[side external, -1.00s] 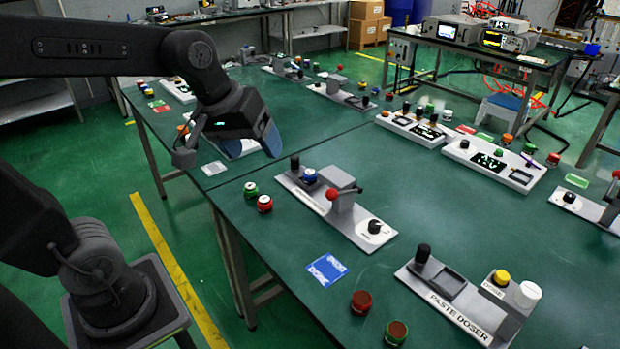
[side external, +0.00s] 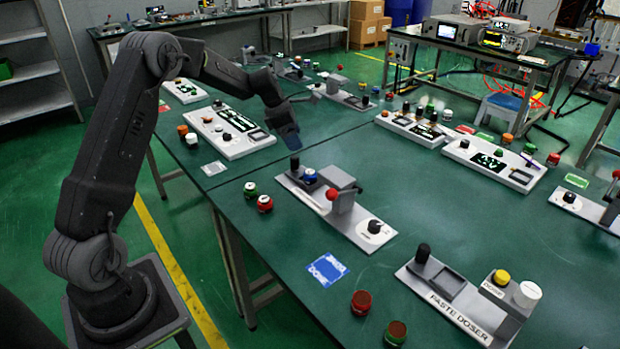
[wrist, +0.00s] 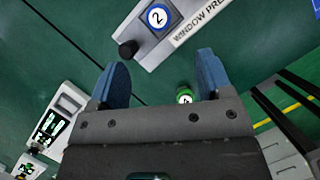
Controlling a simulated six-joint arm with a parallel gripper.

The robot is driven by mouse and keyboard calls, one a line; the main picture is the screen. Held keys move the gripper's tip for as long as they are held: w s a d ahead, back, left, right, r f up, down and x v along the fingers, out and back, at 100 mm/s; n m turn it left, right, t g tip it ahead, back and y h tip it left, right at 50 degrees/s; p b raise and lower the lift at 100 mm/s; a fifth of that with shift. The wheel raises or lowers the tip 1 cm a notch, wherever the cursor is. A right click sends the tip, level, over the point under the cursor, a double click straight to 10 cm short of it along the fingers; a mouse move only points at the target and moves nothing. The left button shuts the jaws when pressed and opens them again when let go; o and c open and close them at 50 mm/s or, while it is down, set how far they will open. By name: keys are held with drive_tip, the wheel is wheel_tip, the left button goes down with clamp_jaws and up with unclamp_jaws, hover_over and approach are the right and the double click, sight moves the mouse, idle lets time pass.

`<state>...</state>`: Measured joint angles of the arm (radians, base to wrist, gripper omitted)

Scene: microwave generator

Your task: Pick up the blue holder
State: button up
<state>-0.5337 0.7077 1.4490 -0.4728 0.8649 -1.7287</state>
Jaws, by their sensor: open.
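The blue holder (side external: 310,176) is a small round piece with a white top, seated at the left end of the grey window press (side external: 330,212). In the wrist view the blue holder (wrist: 158,17) shows a "2" on its top, beside a black knob (wrist: 128,49). My gripper (side external: 290,138) is above the table, behind and above the blue holder in the side view, apart from it. In the wrist view my gripper (wrist: 162,72) has its two blue fingers spread with nothing held between them; the holder lies beyond the fingertips.
A green holder (side external: 250,189) and a red holder (side external: 265,203) stand left of the press. A blue card (side external: 327,269) lies in front. The paste doser (side external: 460,305) is at front right. A white panel (side external: 230,135) lies behind left.

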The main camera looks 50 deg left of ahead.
approach(311, 171)
drive_tip(key=x, duration=0.4)
drive_tip(key=shift+d+f, duration=0.3)
drive_tip(key=shift+f, duration=0.05)
drive_tip(key=x, duration=0.5)
drive_tip(key=shift+w+a, duration=0.1)
drive_tip(key=shift+a, duration=0.15)
drive_tip(key=c, duration=1.2)
drive_tip(key=shift+o, duration=0.2)
